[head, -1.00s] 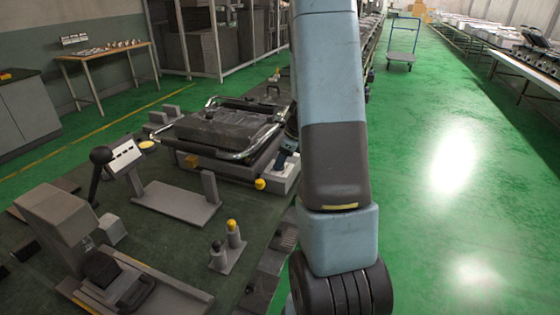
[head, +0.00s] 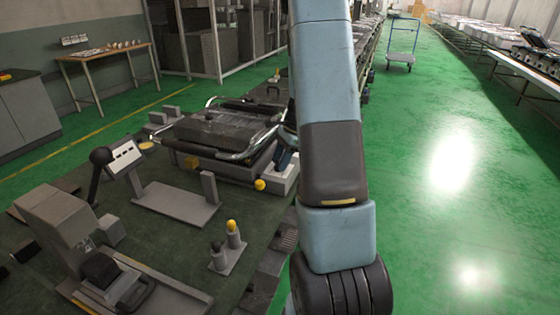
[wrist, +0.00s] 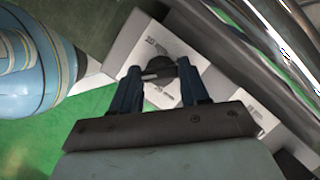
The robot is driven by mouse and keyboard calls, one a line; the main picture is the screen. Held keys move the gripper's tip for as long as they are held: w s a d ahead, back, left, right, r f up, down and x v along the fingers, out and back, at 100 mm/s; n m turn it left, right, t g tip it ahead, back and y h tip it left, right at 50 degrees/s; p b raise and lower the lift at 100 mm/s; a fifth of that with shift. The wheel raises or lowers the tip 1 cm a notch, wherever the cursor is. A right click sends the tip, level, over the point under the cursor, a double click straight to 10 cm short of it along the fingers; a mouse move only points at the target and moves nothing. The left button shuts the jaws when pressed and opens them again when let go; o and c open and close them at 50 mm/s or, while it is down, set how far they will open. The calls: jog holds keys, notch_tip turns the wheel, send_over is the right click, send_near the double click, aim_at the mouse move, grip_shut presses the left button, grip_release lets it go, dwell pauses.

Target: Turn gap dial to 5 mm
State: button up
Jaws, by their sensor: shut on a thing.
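The gap dial (wrist: 161,66) is a dark round knob with a pale pointer mark, on a light label plate (wrist: 143,42) with small printed numbers, in the wrist view. The print is too small and tilted to read surely. My gripper (wrist: 160,82) has its two dark blue fingers on either side of the knob, shut on it. In the head view, the dial is hidden; dark blue finger parts show beside my arm, above the light grey housing (head: 286,180).
A chrome bar (wrist: 288,50) runs close by the dial at the upper right of the wrist view. In the head view, a press with chrome handles (head: 215,135) stands left of the arm. A yellow knob (head: 260,185) sits near the housing. Green floor is open at right.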

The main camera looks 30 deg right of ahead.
jog(key=shift+a, duration=0.1)
dwell(0.3)
jog(key=o, duration=1.1)
jog(key=shift+c, duration=0.2)
jog(key=v, duration=1.3)
jog(key=shift+d+r, duration=0.25)
jog(key=shift+r, duration=0.05)
